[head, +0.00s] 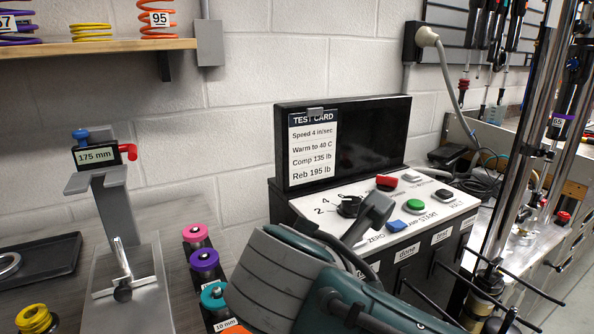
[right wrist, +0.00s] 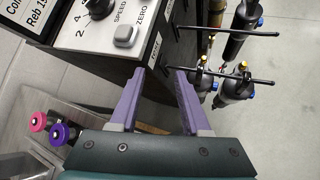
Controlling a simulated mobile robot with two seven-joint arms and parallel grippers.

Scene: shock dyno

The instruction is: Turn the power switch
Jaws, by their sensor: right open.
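The control panel (head: 440,202) is the sloped white top of a black console with a dark screen. It carries a red control (head: 387,183), a green START button (head: 415,205), a blue button (head: 397,226), a black HALT control (head: 443,194) and a black speed knob (head: 350,207). I cannot read which one is the power switch. My arm hides the fingers in the head view. My left gripper is not in view.
Shock absorbers (right wrist: 238,80) hang on black pegs at the console front. Capped pink (head: 194,232) and purple (head: 204,260) parts stand left of my arm, near a grey gauge stand (head: 115,220). Tall chrome columns (head: 515,140) rise at right.

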